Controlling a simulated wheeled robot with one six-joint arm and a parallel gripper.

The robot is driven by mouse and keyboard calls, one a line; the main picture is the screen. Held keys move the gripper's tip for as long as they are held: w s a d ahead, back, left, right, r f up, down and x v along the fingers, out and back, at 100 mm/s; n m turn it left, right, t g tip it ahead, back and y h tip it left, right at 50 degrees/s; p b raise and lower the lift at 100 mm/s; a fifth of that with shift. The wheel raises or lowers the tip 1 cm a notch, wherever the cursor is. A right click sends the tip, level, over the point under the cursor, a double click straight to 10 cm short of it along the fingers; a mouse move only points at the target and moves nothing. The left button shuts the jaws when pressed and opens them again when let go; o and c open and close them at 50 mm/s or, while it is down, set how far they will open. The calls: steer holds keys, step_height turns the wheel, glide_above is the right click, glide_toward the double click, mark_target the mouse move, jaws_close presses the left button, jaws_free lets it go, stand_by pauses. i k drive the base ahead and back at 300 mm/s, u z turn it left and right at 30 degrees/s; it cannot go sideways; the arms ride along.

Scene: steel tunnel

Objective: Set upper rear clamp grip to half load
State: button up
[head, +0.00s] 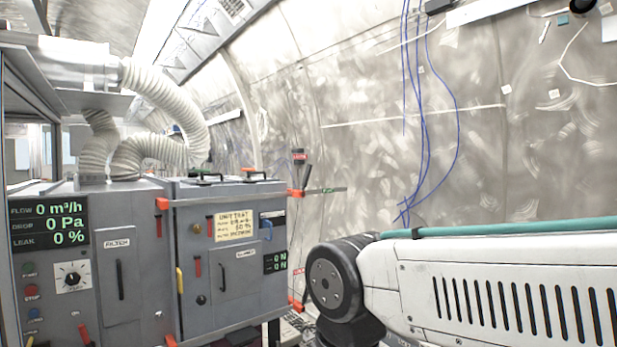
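A grey cabinet (225,255) stands at left centre, with orange clamp pieces at its corners. The upper clamp (297,193) on its far right edge has a dark bar reaching right, with a green mark on it. A red and dark upright part (299,158) stands just above it. Another upper orange clamp (162,204) is on the left edge. A small display (275,263) on the cabinet shows two green lines that seem to read 0 N. My gripper is outside the view; only my white arm shows at lower right, apart from the clamps.
A control panel (50,224) at left reads flow 0 m³/h, drop 0 Pa, leak 0 %. Ribbed white hoses (165,100) arch above the cabinets. A yellow note (234,226) is on the cabinet. Blue cables (421,140) hang on the curved steel wall. A lower orange clamp (296,303) sits at right.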

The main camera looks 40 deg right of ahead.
mark_target(308, 168)
steer(key=z, duration=0.45)
steer(key=i, duration=2.05)
steer(key=u, duration=0.3)
